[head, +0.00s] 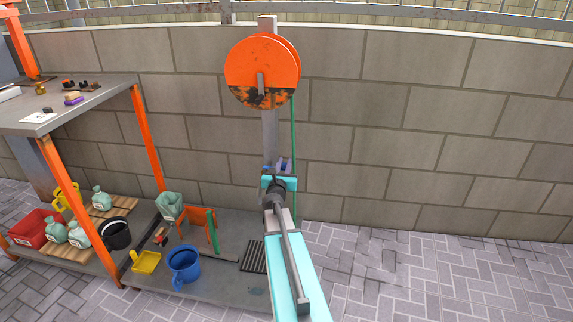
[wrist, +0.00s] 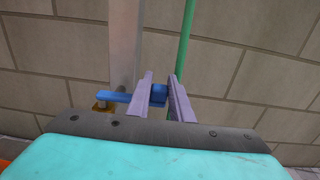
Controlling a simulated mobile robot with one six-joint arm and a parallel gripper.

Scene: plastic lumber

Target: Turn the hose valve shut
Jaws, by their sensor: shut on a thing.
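The hose valve has a blue lever handle (wrist: 118,97) and a brass-coloured body (wrist: 102,107) at its left end, by the grey post (wrist: 124,45). The handle lies roughly level in the wrist view, and its right end is between the two purple fingers. My gripper (wrist: 160,80) is shut on that end. In the head view my gripper (head: 285,164) is at the post below the orange hose reel (head: 255,65). A bit of the blue handle (head: 267,168) shows to its left; the valve body is hidden there. The green hose (wrist: 186,35) hangs just right of the post.
A block wall (head: 400,130) stands close behind the post. At left is a grey workbench (head: 95,98) with orange legs. A low platform (head: 215,285) holds a blue bucket (head: 184,264), a yellow container (head: 146,262) and a black bucket (head: 115,234). The paving (head: 440,280) at right is clear.

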